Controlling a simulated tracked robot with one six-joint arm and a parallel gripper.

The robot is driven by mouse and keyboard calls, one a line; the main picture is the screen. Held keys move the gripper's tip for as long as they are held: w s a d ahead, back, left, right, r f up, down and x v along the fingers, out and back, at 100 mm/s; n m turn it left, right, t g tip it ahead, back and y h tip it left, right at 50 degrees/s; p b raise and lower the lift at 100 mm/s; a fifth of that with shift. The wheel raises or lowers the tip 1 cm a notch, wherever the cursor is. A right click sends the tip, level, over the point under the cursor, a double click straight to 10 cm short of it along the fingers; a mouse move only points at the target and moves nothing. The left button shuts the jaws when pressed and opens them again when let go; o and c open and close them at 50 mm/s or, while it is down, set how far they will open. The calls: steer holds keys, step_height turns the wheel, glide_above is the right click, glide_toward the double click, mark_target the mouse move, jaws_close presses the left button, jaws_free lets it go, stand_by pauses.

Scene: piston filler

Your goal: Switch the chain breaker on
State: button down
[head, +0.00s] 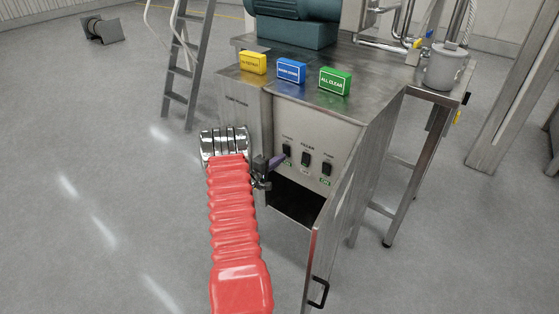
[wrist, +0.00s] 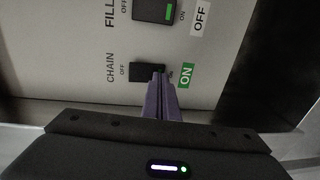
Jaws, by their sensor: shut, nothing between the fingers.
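The chain breaker (wrist: 142,72) is a black rocker switch on the grey panel, with OFF marked at one end and ON at the other. A green ON plate (wrist: 187,75) sits beyond its ON end. In the head view it appears to be the leftmost breaker (head: 287,150). My gripper (wrist: 160,80) has its purple fingers shut together and empty. The tips are at the ON end of the chain breaker and cover part of it; I cannot tell whether they touch. In the head view my gripper (head: 277,161) is at the panel's left side.
The filler breaker (wrist: 155,10) shows a green patch beside a white OFF plate (wrist: 200,16). A third breaker (head: 327,168) is further right. An open cabinet door (head: 325,240) stands below right of the panel. Yellow (head: 253,63), blue (head: 291,71) and green (head: 335,80) blocks lie on top.

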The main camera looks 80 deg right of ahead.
steer(key=f+v, duration=0.3)
steer(key=v, duration=1)
steer(key=shift+a, duration=0.25)
steer(key=shift+w, duration=0.2)
